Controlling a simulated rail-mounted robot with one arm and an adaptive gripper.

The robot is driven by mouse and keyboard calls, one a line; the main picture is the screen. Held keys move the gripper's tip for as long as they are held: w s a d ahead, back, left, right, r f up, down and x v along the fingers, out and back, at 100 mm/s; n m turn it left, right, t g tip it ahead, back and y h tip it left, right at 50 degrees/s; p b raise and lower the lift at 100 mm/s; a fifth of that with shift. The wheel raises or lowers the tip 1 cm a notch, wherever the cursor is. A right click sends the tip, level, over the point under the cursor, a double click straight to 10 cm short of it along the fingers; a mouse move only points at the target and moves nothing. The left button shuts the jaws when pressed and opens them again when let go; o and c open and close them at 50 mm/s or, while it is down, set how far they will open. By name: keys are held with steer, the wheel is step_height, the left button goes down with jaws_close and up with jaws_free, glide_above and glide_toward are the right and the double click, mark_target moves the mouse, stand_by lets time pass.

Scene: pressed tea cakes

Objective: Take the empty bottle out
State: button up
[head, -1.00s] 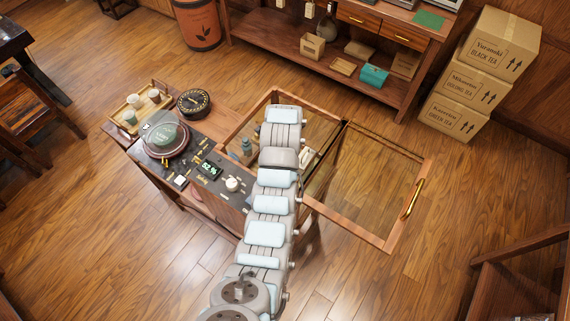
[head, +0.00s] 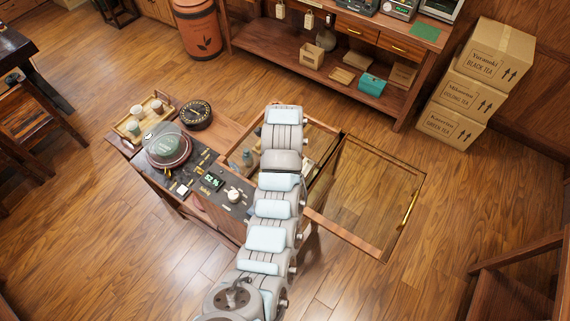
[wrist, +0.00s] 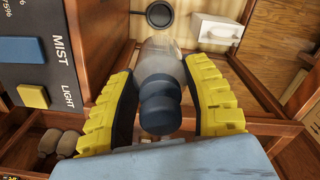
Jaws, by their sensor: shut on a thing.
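In the wrist view my gripper (wrist: 165,105) has its two yellow ribbed fingers on either side of a bottle (wrist: 161,62) and is shut on it. The bottle has a pale, see-through body and a dark blue rounded top that faces the camera. Its lower end is partly hidden, and I cannot tell whether it touches the cabinet floor. In the head view my arm hides the gripper over the open cabinet. A small blue-grey bottle-like thing (head: 246,157) shows inside the cabinet, left of my arm; I cannot tell whether it is the held one.
The glass door (head: 365,195) stands open to the right of the cabinet. A dark control panel (wrist: 35,50) marked MIST and LIGHT lies left of the gripper. A dark round thing (wrist: 159,14) and a white box (wrist: 217,30) lie beyond the bottle. Wooden frame bars are close by.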

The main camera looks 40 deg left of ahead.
steer(key=shift+r+p, duration=0.35)
steer(key=shift+r, duration=3.05)
